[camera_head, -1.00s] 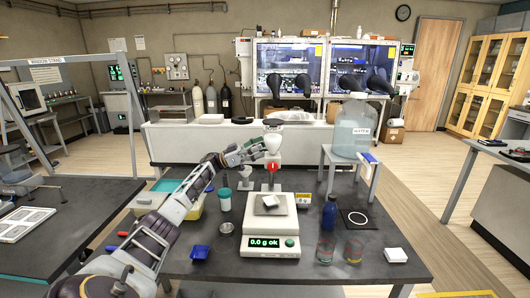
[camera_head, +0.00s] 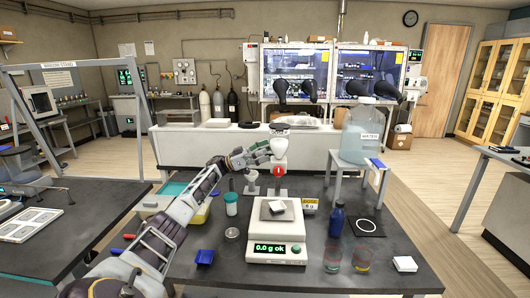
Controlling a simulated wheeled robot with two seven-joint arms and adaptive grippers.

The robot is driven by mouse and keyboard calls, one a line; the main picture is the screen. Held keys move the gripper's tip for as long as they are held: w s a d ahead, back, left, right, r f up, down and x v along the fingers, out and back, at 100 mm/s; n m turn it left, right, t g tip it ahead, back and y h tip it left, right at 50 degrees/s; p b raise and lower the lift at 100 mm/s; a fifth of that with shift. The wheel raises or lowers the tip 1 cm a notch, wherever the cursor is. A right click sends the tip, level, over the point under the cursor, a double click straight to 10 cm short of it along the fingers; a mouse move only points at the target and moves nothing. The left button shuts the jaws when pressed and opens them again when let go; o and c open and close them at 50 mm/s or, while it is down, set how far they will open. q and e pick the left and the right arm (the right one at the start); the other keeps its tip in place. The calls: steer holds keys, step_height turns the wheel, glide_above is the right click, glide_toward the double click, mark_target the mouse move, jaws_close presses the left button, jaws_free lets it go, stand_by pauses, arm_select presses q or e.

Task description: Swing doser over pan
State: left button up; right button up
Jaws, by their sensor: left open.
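The white doser (camera_head: 280,148) stands upright behind the balance, with a red round part (camera_head: 278,170) on its front. The balance (camera_head: 276,237) is white and its green display reads "0.0 g ok". A small square pan (camera_head: 277,207) sits on top of it. My left gripper (camera_head: 266,151) is open, with its fingers at the left side of the doser head. I cannot tell whether they touch it. My right gripper is not in view.
A water jug (camera_head: 361,135) stands on a small raised stand (camera_head: 345,162) to the right. A blue bottle (camera_head: 337,219), two glass beakers (camera_head: 333,259) and a white block (camera_head: 405,264) are right of the balance. A teal-lidded jar (camera_head: 231,204) and blue scoop (camera_head: 205,257) are left.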

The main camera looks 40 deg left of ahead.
arm_select(q)
steer(key=v, duration=1.2)
stand_by(0.6)
stand_by(0.5)
stand_by(0.4)
